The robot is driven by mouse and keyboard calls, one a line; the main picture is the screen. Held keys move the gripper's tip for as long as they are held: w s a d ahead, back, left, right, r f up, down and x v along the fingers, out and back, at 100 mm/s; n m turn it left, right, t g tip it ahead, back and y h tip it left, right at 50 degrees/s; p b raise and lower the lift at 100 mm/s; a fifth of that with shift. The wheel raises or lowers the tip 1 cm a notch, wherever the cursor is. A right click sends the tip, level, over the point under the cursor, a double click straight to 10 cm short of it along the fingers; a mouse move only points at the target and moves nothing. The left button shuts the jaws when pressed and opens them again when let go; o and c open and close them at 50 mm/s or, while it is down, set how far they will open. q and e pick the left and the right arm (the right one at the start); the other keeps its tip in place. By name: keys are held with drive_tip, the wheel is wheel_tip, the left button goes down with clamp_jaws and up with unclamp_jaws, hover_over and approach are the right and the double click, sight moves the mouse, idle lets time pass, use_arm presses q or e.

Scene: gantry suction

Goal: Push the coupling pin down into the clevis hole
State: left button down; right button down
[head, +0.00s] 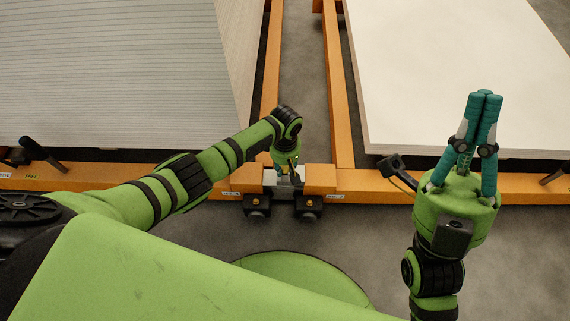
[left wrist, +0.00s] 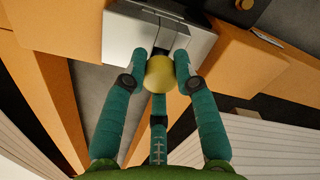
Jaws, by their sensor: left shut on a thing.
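The coupling pin's round yellow knob (left wrist: 160,73) sits between the teal fingers of my left gripper (left wrist: 161,62) in the left wrist view. The fingers are shut on it. The silver clevis block (left wrist: 126,38) lies directly beyond the knob, with a dark gap at its middle. The pin's shaft and the hole are hidden behind the knob, so I cannot tell how deep the pin sits. In the head view the left gripper (head: 287,164) is over the grey coupling between two orange frames. My right gripper (head: 484,100) points up at the right, its fingertips together and empty.
Orange cart frames (head: 376,184) run along both sides of the coupling. A stack of grey sheets (head: 110,75) stands on the left cart and a pale board stack (head: 460,75) on the right one. Black casters (head: 309,207) are below the coupling. Open floor lies between the carts.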

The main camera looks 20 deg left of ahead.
use_arm(q)
drive_tip(key=shift+f+b, duration=0.4)
drive_tip(key=shift+f, duration=0.35)
drive_tip(key=c, duration=0.9)
unclamp_jaws()
drive_tip(key=shift+r, duration=0.15)
wheel_tip(320, 180, up, 12)
drive_tip(key=shift+f, duration=0.1)
